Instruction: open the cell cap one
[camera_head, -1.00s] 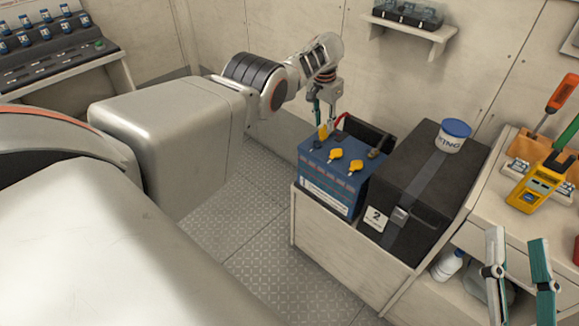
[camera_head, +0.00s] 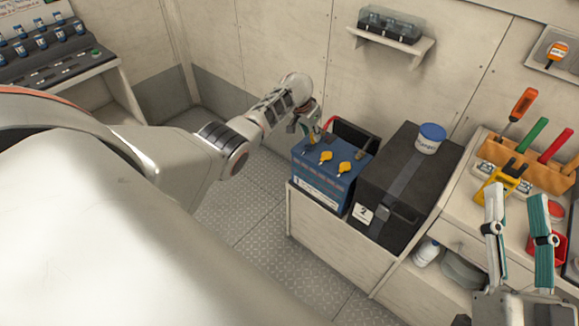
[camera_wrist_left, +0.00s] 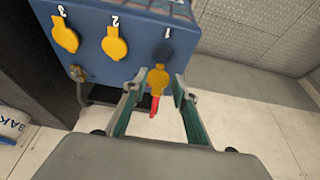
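The blue battery (camera_head: 325,185) sits on the white bench with yellow caps on top. In the left wrist view, cap 2 (camera_wrist_left: 115,44) and cap 3 (camera_wrist_left: 65,35) lie flat by their numbers. The cap by number 1 (camera_wrist_left: 158,78) is displaced to one side of a dark round spot (camera_wrist_left: 162,55), so it looks swung open. My left gripper (camera_wrist_left: 158,86) is open around that cap, with gaps on both sides. In the head view, my left gripper (camera_head: 308,127) is at the battery's far left corner and partly hides this cap. My right gripper (camera_head: 516,205) is open and empty.
A black box (camera_head: 400,185) marked 2 stands right of the battery, with a blue-lidded tub (camera_head: 430,138) on it. A tool rack (camera_head: 535,165) and yellow meter (camera_head: 500,185) are at the right. A wall shelf (camera_head: 390,42) hangs above. The floor in front is clear.

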